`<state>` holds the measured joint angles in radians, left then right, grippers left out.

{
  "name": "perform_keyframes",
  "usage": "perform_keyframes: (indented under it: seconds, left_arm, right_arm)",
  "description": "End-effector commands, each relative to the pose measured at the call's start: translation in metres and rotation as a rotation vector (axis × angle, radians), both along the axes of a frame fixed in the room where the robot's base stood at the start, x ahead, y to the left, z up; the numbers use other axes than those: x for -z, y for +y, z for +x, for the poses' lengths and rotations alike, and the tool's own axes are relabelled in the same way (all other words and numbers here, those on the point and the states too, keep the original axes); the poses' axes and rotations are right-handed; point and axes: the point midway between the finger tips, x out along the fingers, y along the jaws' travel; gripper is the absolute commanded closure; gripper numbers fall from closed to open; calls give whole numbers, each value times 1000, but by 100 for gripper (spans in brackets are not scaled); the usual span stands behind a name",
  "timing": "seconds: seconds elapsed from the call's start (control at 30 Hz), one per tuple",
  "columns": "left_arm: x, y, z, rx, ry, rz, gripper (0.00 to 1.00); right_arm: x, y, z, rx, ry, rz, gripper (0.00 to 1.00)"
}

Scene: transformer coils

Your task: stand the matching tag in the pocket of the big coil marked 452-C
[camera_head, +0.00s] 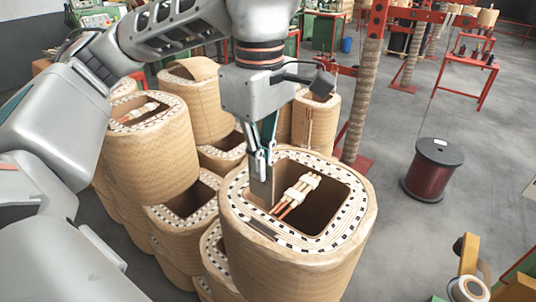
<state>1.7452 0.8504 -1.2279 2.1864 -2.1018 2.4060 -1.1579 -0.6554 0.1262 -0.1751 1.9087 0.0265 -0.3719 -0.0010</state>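A big wound coil (310,262) stands at the front middle, with a pale spacer-patterned top rim around a dark, open core. No marking 452-C is legible on it. My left gripper (262,170) points down over the left side of this core. Its fingers are close together on a flat grey-brown plate, which looks like the tag (262,192); any writing on it cannot be read. The plate hangs upright at the core's inner left edge; I cannot tell whether it touches the coil. A dark slot-like strip (262,232) shows on the front-left rim. My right gripper is not in view.
White-bound copper leads (298,194) stick up in the core, close right of the plate. Several other coils, such as one (152,150) at left, crowd behind and beside it.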

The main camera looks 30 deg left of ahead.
Motion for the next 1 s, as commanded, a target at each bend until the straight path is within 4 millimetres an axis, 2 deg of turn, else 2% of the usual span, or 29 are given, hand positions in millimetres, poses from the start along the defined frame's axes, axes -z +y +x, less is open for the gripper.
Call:
perform_keyframes:
  seconds: [1.0]
  left_arm:
    - [64, 0, 0, 5, 2, -1, 100]
  right_arm:
    - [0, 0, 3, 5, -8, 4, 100]
